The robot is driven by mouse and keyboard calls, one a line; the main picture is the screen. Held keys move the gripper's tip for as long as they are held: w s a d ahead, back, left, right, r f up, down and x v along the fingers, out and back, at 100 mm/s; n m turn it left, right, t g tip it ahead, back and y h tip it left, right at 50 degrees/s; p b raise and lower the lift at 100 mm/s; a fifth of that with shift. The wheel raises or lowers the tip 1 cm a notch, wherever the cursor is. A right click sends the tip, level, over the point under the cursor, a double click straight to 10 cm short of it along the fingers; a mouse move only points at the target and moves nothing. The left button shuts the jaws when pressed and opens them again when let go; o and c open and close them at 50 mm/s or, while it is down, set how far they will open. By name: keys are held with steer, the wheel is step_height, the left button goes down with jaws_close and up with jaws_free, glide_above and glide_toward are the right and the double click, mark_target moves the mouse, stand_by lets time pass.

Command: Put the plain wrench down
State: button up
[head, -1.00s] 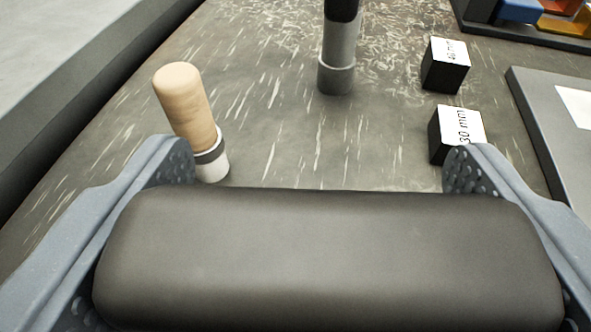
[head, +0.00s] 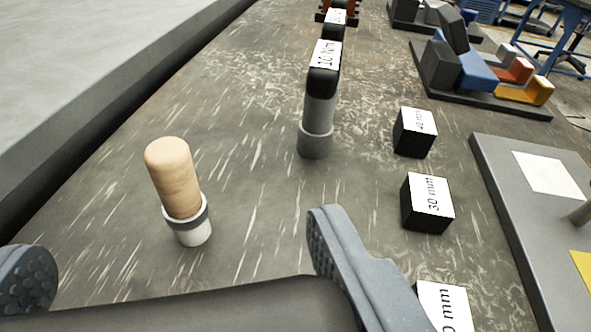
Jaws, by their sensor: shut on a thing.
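My gripper (head: 185,270) has its two grey fingers on either side of a thick, dark, smooth handle (head: 230,308) at the bottom of the head view. It is shut on this handle, which I take to be the plain wrench; no label shows on it. Most of the handle and its far parts are cut off by the bottom edge. I cannot tell whether it touches the bench (head: 265,235).
A wooden-handled tool (head: 175,185) stands ahead on the left. A labelled grey-and-black tool (head: 318,110) stands behind it, with others beyond. Labelled black blocks (head: 428,205) line the right, beside a grey plate (head: 500,185). Bare bench lies between the wooden tool and the blocks.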

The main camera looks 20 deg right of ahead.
steer(key=w+d+f, duration=0.1)
steer(key=w+d, duration=0.1)
steer(key=w, duration=0.2)
steer(key=w+d+f+p, duration=0.1)
steer(key=w+d+f, duration=0.1)
steer(key=w, duration=0.3)
steer(key=w+d+f, duration=0.2)
steer(key=w+d, duration=0.1)
steer(key=w, duration=0.1)
steer(key=shift+w+d+f+p, duration=0.1)
steer(key=shift+w+d+p, duration=0.05)
steer(key=shift+d+p, duration=0.15)
steer(key=shift+a, duration=0.1)
steer(key=o, duration=1.3)
steer(key=shift+c, duration=0.2)
